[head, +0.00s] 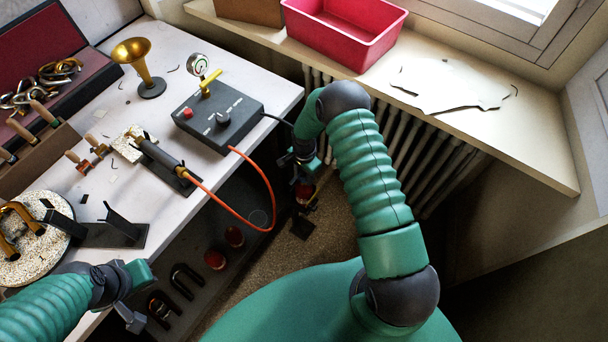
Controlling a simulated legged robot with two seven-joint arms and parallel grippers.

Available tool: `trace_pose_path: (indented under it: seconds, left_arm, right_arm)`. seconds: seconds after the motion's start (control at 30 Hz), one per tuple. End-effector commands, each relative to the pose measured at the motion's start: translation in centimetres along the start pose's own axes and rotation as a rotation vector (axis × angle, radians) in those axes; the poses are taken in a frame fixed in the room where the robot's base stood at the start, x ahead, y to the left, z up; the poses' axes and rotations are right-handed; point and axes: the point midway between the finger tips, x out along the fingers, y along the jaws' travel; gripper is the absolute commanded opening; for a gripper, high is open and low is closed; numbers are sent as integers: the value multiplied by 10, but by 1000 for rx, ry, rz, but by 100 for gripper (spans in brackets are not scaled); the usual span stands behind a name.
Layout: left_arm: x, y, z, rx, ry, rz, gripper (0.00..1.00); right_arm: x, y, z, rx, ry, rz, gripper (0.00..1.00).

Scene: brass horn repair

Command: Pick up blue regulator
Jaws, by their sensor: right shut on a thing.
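I cannot make out a blue regulator anywhere in the head view. My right gripper (306,212) hangs low beyond the bench's right edge, beside the radiator. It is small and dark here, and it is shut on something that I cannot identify. A reddish patch and a yellowish strip show around it, but I cannot tell whether they belong to the held thing. My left gripper (132,318) is at the bench's front edge at lower left. Its fingers are partly hidden by its own wrist, so its opening is unclear.
The bench (255,75) holds a dark control box (217,112) with a gauge, a brass horn bell (133,52) and a torch (160,160). An orange hose (272,200) loops off the bench's edge. A pink bin (343,35) stands on the windowsill (530,150) above the radiator (415,140).

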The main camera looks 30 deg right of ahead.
Motion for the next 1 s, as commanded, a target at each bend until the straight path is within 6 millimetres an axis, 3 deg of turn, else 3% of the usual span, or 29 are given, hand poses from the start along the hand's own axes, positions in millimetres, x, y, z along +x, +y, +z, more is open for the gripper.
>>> trace_pose_path:
  seconds: [0.27, 0.8, 1.0]
  left_arm:
    - [-6, 0, -1, 0, 0, 0, 0]
    - [-14, 0, -3, 0, 0, 0, 0]
    - [-16, 0, -4, 0, 0, 0, 0]
  right_arm:
    - [-37, -2, -1, -1, 3, -5, 0]
    - [-48, 86, 106, -3, 1, 1, 0]
    - [-51, 98, 123, 0, 1, -1, 0]
